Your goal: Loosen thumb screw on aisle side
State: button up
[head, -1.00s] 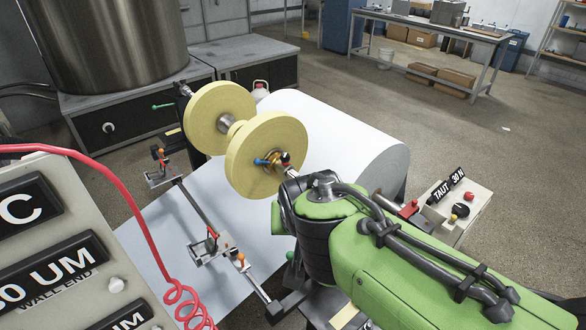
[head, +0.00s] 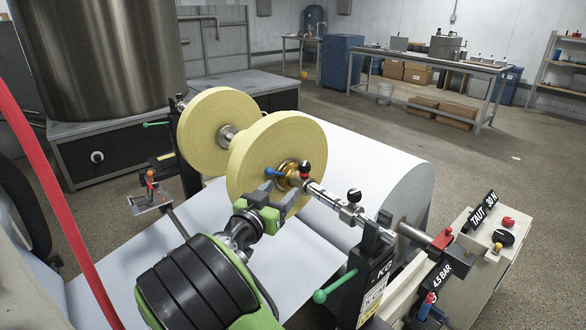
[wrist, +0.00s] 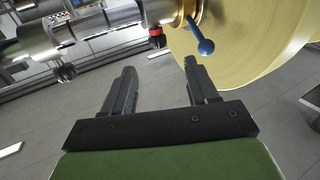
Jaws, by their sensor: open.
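The near yellow roll (head: 265,145) sits on a shaft with a brass collar (head: 287,176) at its face. A lever with a blue ball (head: 269,172) and a black knob with a red band (head: 304,168) stand at this collar. Another black knob (head: 354,195) stands farther right on the metal shaft. I cannot tell which is the thumb screw. My gripper (head: 279,193) is open and empty just below the collar. In the wrist view, my gripper (wrist: 160,66) points up towards the red-banded knob (wrist: 157,38), apart from it. The blue ball (wrist: 206,47) is near the right fingertip.
A second yellow roll (head: 205,120) is behind on the left. A large white paper roll (head: 400,185) lies behind the shaft. A black post with a green-ball lever (head: 320,296) stands close on the right. A red hose (head: 50,190) crosses the left side.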

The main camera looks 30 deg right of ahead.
aim_at(303, 162)
jog(key=x, duration=1)
jog(key=r+x, duration=0.1)
jog(key=x, duration=0.4)
jog(key=shift+d, duration=0.35)
jog(key=shift+s, duration=0.1)
jog(key=c, duration=0.9)
jog(key=shift+c, duration=0.2)
jog(key=shift+t, duration=0.4)
jog(key=n+t+y, duration=0.4)
jog(key=n+t+y+p, duration=0.1)
jog(key=y, duration=0.1)
jog(key=shift+w+a+n+t+y, duration=0.25)
jog(key=shift+n+t+y, duration=0.15)
jog(key=shift+w+a+n+t+y+b, duration=0.15)
jog(key=shift+n+t+y+b, duration=0.25)
jog(key=shift+n+y, duration=0.45)
jog(key=shift+a+n+t+y+b, duration=0.2)
jog(key=shift+n+t+y, duration=0.3)
jog(key=shift+y, duration=0.55)
jog(key=shift+n+y, duration=0.25)
jog(key=shift+y, duration=0.05)
